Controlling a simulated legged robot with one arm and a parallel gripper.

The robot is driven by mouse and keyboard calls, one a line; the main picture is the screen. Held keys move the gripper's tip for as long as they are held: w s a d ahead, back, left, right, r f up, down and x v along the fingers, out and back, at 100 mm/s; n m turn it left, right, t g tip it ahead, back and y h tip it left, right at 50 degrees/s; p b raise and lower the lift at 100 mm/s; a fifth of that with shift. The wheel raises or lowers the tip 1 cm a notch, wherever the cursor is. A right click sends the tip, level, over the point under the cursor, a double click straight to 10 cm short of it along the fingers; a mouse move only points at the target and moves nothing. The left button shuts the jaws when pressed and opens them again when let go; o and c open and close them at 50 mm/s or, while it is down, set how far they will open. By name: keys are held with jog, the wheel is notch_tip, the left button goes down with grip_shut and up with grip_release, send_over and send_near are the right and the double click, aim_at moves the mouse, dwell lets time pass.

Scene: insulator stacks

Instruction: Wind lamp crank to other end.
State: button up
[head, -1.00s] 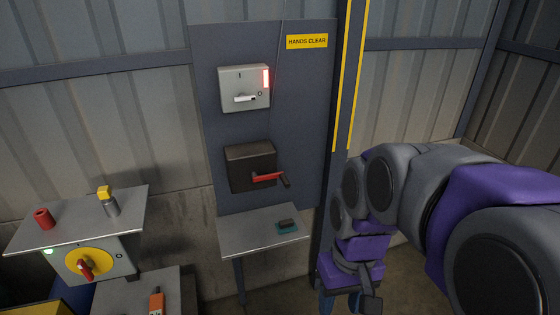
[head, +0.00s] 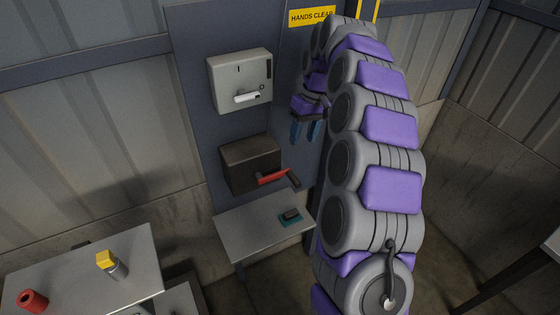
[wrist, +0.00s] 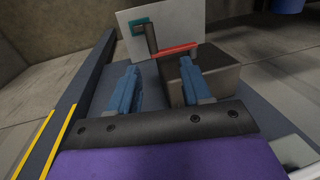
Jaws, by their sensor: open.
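The crank is a red arm (head: 272,177) with a dark handle, mounted on the front of a dark box (head: 248,165) on the grey panel. The arm points right and the handle is at its right end. My gripper (head: 305,133) is open and empty, its blue fingers pointing down, above and to the right of the crank and apart from it. In the wrist view my gripper (wrist: 158,67) has the red crank arm (wrist: 178,49) and dark handle (wrist: 151,38) beyond its fingertips. The right finger hides part of the dark box (wrist: 217,70).
A light grey switch box (head: 238,80) with a white lever is above the crank box. A small shelf (head: 245,236) below bears a teal and dark object (head: 290,217). A yellow-striped post stands right of the panel. A table (head: 140,280) is at lower left.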

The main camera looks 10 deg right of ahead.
jog(key=w+d, duration=0.1)
jog(key=d, duration=0.1)
jog(key=b, duration=0.1)
send_over(296, 178)
jog(key=f, duration=1.1)
jog(key=shift+w+a, duration=0.15)
jog(key=shift+a, duration=0.05)
jog(key=f, duration=0.4)
jog(key=d+f+b, duration=0.1)
jog(key=f, duration=0.1)
jog(key=shift+f, duration=0.1)
jog(key=shift+a, duration=0.9)
jog(key=shift+c, duration=0.3)
jog(key=shift+d, duration=0.8)
jog(key=c, duration=0.4)
jog(key=shift+d, duration=0.1)
jog(key=shift+c, duration=1.1)
jog(key=shift+a, duration=0.4)
grip_shut()
jog(key=shift+d, duration=0.15)
